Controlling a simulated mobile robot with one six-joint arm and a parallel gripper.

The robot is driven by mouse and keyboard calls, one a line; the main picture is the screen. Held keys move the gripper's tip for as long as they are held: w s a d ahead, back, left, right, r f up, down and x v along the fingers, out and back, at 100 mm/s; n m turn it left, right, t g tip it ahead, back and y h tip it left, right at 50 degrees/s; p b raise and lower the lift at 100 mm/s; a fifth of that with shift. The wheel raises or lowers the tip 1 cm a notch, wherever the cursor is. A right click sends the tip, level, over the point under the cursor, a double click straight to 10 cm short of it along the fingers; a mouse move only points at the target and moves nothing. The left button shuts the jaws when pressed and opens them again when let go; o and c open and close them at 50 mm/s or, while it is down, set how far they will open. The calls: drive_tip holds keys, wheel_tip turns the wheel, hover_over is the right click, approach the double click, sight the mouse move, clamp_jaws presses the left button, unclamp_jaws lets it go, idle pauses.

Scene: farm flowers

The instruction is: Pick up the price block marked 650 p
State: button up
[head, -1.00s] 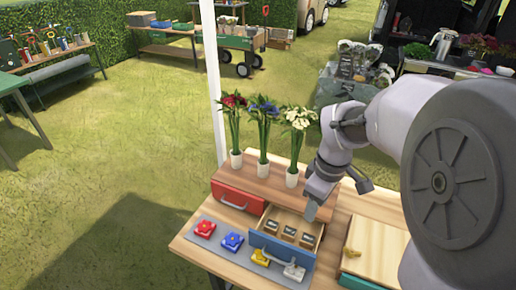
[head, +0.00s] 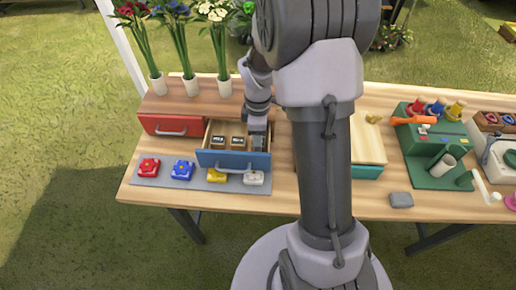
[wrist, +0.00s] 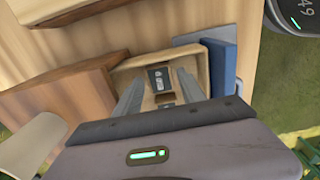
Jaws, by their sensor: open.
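The blue-fronted drawer (head: 232,160) is pulled open. Small dark price blocks stand in it; the left block (head: 217,142) and the middle block (head: 238,143) show. Their markings are too small to read. My gripper (head: 258,146) is at the drawer's right end and hides what is there. The wrist view shows the drawer (wrist: 223,70) with a block with a pale label (wrist: 158,79) and a nearer block (wrist: 165,98) between the lines of my two open fingers (wrist: 158,92). I cannot tell which block is marked 650 p.
A closed red drawer (head: 172,125) is left of the open one. Red (head: 149,167), blue (head: 182,170), yellow (head: 216,175) and white (head: 253,177) pieces lie on a grey mat in front. Flower vases (head: 191,84) stand behind on the raised shelf.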

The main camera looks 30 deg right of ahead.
drive_tip(key=shift+f, duration=0.75)
drive_tip(key=shift+r, duration=0.2)
drive_tip(key=shift+c, duration=0.2)
clamp_jaws()
